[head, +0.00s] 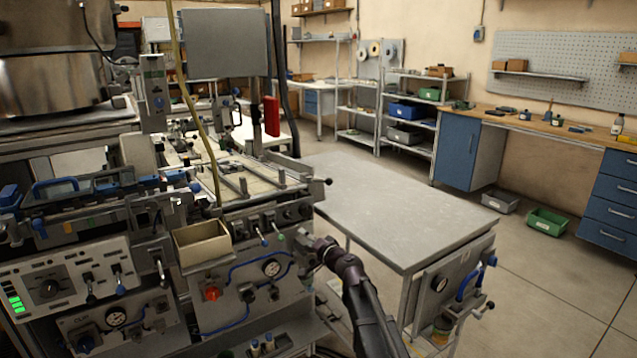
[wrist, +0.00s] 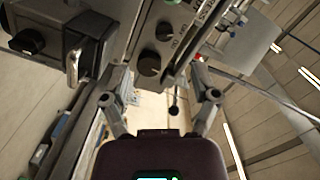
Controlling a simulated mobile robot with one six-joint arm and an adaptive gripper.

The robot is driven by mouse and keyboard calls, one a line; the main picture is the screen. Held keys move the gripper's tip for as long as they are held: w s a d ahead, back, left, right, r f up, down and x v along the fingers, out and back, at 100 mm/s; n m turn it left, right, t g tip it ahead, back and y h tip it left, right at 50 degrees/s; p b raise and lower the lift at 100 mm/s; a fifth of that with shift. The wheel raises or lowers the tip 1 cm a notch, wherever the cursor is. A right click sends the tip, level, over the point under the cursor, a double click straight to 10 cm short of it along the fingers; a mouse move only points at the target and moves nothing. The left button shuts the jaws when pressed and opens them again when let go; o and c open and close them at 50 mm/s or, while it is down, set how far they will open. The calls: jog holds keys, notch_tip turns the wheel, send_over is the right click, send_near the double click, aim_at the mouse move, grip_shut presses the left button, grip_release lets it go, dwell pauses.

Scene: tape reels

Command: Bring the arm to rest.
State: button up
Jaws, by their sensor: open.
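My gripper (wrist: 160,102) is open in the wrist view, its two fingers spread apart with nothing held between them. The wrist is turned so that a grey machine panel with black knobs (wrist: 149,63) shows beyond and to the left of the fingers. In the head view my dark arm (head: 352,275) rises from the bottom edge, right of centre. Its end lies in front of the machine's front panel (head: 226,288), near the left edge of the grey table. The fingers are small there, and I cannot tell whether they touch the panel.
A bare grey table (head: 400,205) stands right of the arm. An open beige bin (head: 202,243) hangs on the machine's front, left of the gripper. Green (head: 547,221) and grey (head: 500,202) bins stand on the floor by the blue-fronted workbench.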

jog(key=s+d+f+n+g+h, duration=0.2)
jog(key=s+d+f+n+g, duration=0.15)
jog(key=s+f, duration=0.35)
jog(key=s+d+f+n+g+h, duration=0.1)
jog(key=s+d+f+n+g, duration=0.15)
jog(key=s+f+g, duration=0.45)
jog(key=s+d+f+m+g+h, duration=0.1)
jog(key=s+d+f+g+h, duration=0.1)
jog(key=s+d+h, duration=0.4)
jog(key=s+d+f+g+h, duration=0.1)
jog(key=s+d+f, duration=0.1)
jog(key=s+d, duration=0.75)
notch_tip(320, 180, up, 21)
jog(key=p, duration=2.1)
jog(key=shift+s+a+r+h, duration=0.2)
jog(key=shift+s+h, duration=0.1)
jog(key=shift+h, duration=0.1)
